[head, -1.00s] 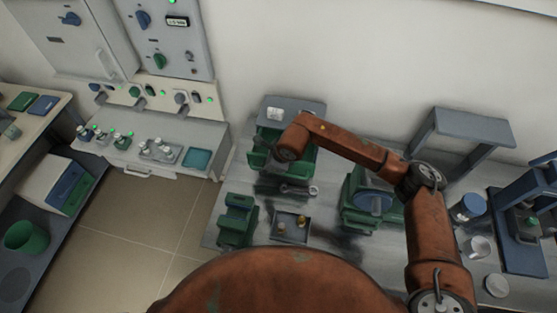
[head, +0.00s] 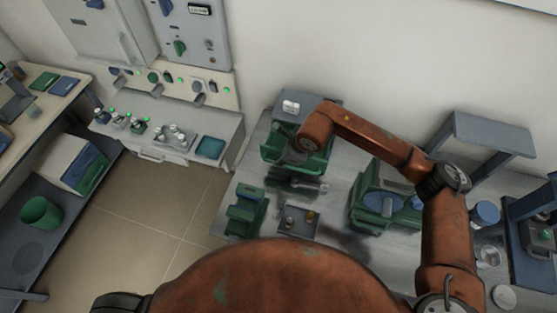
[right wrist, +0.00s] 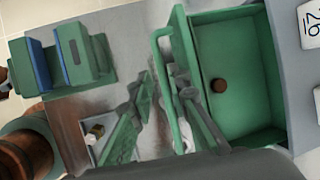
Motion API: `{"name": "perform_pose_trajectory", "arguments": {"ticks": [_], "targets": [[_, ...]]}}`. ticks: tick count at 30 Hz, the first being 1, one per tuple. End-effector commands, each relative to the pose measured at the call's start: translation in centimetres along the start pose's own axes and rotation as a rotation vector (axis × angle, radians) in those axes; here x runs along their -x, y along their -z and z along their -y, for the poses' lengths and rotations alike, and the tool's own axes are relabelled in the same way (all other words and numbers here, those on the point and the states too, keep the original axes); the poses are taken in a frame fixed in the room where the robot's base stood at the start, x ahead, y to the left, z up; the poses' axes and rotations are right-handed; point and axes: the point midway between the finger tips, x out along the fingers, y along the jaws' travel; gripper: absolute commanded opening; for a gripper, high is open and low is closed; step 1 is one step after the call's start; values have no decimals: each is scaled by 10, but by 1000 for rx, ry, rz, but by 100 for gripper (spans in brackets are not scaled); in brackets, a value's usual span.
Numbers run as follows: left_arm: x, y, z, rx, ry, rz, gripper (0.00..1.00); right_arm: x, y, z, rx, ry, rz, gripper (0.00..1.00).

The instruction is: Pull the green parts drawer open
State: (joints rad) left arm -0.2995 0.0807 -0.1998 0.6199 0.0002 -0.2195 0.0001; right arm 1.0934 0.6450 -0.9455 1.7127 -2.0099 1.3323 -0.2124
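The green parts drawer (right wrist: 240,70) stands out from its grey cabinet (right wrist: 287,40). Its inside shows in the right wrist view, with a small round brown object (right wrist: 219,86) in it. In the head view the drawer (head: 278,150) is partly hidden by my right arm. Its green bar handle (right wrist: 163,75) runs along the front. My right gripper (right wrist: 160,88) is at the handle, with one finger on the drawer side and the other on the outer side, apart from the bar. In the head view the right gripper (head: 300,186) is low beside the drawer front. My left gripper is not in view.
A green block-like fixture (head: 245,215) and a small tray (head: 297,222) with small items are on the bench in front of the drawer. A green and blue machine (head: 383,200) stands to the right. A grey stand (head: 490,130) is farther right.

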Motion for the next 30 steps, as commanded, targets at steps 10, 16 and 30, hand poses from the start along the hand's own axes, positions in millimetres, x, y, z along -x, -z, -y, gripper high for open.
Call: {"name": "perform_pose_trajectory", "arguments": {"ticks": [10,16,30], "targets": [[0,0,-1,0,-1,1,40,65,0,0,2,2,0,16],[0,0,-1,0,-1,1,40,78,0,0,1,0,0,16],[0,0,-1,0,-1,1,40,79,0,-1,0,0,0,16]]}}
